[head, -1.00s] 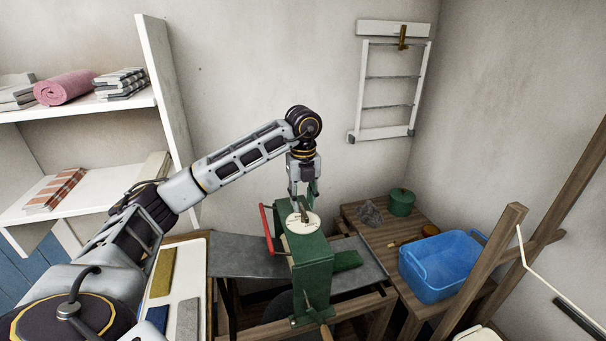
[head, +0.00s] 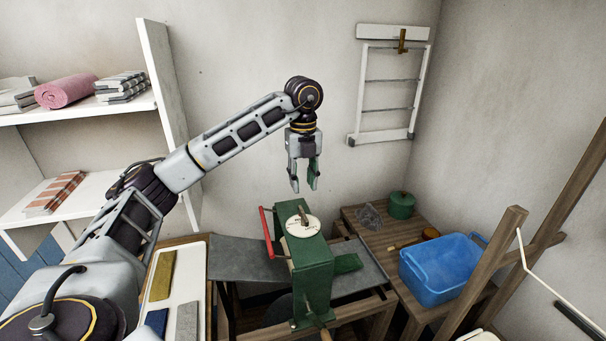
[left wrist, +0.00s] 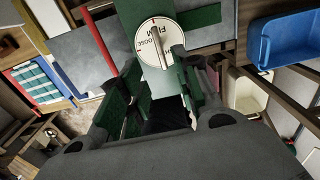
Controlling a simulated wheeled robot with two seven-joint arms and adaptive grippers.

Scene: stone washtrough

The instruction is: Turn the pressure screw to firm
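The pressure screw's bar handle (head: 303,214) stands on a round cream dial (head: 309,229) on top of the green mangle frame (head: 313,275). In the left wrist view the dial (left wrist: 175,38) shows the words LOOSE and FIRM, and the bar (left wrist: 160,50) lies across it near FIRM. A short red mark shows by the dial's far edge. My left gripper (head: 304,187) points down, open and empty, above the dial and clear of the bar. In the left wrist view its fingers stand apart. My right gripper is not in view.
A blue basin (head: 440,270) and a green lidded pot (head: 401,204) sit on the wooden table at right. White shelves (head: 160,100) stand at left. The space above the dial is clear.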

